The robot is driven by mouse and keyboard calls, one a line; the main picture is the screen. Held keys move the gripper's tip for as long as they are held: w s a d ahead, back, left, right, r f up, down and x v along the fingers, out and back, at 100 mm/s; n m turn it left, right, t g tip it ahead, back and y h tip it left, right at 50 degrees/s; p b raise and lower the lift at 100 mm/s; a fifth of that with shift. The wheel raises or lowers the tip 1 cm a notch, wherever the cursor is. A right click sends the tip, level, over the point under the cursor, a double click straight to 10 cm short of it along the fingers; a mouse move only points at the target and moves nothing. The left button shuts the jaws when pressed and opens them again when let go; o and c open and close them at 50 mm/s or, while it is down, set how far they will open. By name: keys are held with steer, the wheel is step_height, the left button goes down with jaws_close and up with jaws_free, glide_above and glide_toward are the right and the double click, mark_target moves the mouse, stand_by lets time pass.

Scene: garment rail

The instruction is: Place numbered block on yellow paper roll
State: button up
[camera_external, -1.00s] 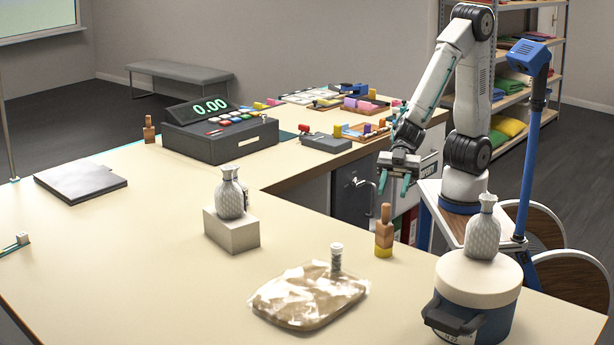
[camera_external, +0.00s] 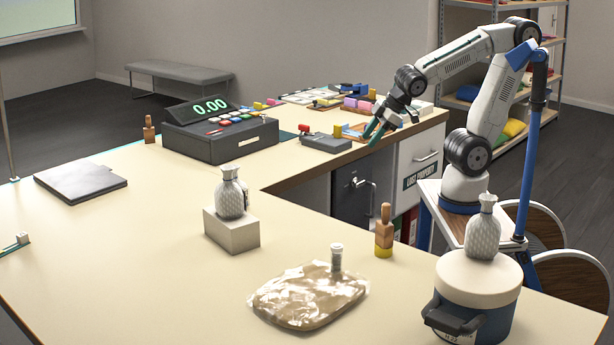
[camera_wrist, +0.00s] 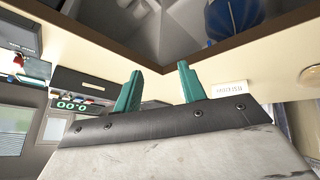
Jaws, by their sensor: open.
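My gripper (camera_external: 375,132) is open and empty, near the far wing of the counter, beside the card terminal and a shallow tray. In the wrist view its two teal fingers (camera_wrist: 160,70) stand apart with nothing between them. I cannot make out a numbered block in either view. I cannot tell whether that base is the yellow paper roll. The gripper is well away from it.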

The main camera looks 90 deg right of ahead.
steer(key=s+d+m+g, duration=0.1)
steer(key=s+d+g, duration=0.1)
steer(key=s, duration=0.5)
steer(key=s+d+m+g, duration=0.1)
steer(key=s+g, duration=0.2)
steer(key=s, duration=0.4)
steer(key=shift+s+d+r+m+y, duration=0.25)
steer(key=shift+s+d+m+y, duration=0.05)
steer(key=shift+s+d, duration=0.1)
